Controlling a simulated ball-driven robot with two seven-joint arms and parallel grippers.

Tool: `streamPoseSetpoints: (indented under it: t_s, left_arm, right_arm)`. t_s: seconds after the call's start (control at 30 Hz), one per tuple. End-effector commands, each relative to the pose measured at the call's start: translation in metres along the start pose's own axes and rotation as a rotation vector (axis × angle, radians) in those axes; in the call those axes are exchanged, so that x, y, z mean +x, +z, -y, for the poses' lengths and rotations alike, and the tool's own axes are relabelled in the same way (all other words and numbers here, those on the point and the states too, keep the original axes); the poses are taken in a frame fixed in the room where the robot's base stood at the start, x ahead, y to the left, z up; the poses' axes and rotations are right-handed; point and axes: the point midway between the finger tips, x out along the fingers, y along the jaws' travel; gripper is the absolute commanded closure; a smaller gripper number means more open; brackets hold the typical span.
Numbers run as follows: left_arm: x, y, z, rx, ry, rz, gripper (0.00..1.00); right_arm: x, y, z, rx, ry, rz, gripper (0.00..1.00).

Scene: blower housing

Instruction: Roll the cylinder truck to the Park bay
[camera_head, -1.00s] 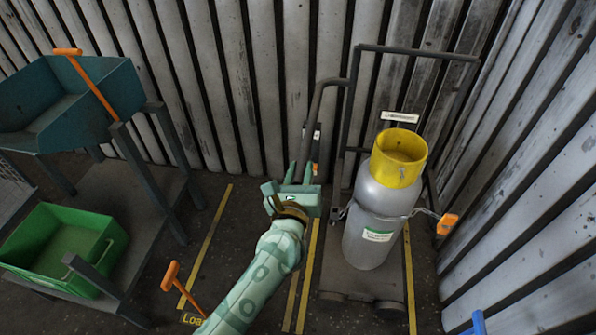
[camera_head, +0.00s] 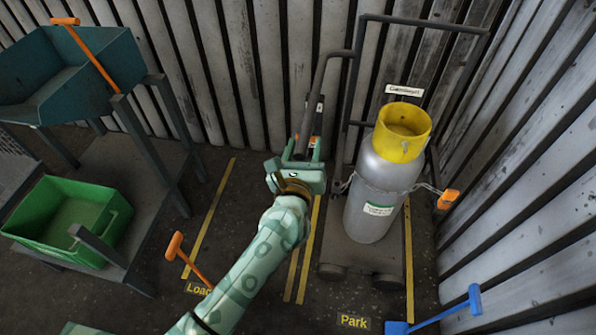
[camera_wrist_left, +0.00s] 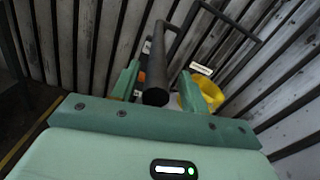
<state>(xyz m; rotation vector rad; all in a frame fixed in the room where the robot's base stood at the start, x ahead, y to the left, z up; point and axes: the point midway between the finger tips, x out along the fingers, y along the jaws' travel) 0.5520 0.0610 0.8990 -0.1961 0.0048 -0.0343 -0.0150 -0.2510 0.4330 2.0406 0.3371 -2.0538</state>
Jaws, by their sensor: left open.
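The cylinder truck (camera_head: 358,252) stands upright against the slatted wall. It carries a grey gas cylinder with a yellow collar (camera_head: 382,185), held by a chain. The truck is between yellow floor lines, behind the "Park" floor label (camera_head: 353,321). My left gripper (camera_head: 297,160) is open at the lower end of the truck's dark handle bar (camera_head: 318,90). In the left wrist view the bar's end (camera_wrist_left: 156,95) lies between the two open fingers (camera_wrist_left: 157,80); I cannot tell whether they touch it. The yellow collar shows behind the right finger. My right gripper is not in view.
A "Load" floor label (camera_head: 199,288) and an orange T-handle (camera_head: 188,260) are left of my arm. A trolley with a teal bin (camera_head: 75,80) and green crate (camera_head: 68,222) stands at left. A blue handle (camera_head: 440,314) is at lower right. The corrugated wall closes the right side.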

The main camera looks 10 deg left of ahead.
Motion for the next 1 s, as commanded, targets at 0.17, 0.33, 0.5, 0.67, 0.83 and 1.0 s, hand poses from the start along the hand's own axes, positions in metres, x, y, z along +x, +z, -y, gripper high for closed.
streamPoseSetpoints:
  t_s: [0.17, 0.33, 0.5, 0.67, 0.83, 1.0]
  left_arm:
    - [-0.041, 0.001, 0.001, -0.001, -0.002, -0.003, 0.55]
    - [-0.089, -0.001, 0.001, 0.000, -0.002, -0.004, 0.55]
    - [-0.127, -0.001, 0.002, -0.002, -0.003, -0.004, 0.55]
    - [-0.147, -0.001, 0.002, -0.001, -0.003, -0.003, 0.55]
    - [-0.152, 0.000, 0.002, -0.002, -0.003, -0.001, 0.55]
    - [-0.152, 0.000, 0.002, -0.002, -0.003, -0.001, 0.55]
  right_arm:
    - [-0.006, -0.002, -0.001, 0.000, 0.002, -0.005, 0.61]
    - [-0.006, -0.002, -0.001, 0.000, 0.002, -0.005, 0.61]
    - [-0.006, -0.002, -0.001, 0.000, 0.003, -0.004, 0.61]
    - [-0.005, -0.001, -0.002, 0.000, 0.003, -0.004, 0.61]
    - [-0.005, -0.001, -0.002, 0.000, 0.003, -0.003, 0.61]
    - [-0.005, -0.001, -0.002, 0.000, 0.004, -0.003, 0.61]
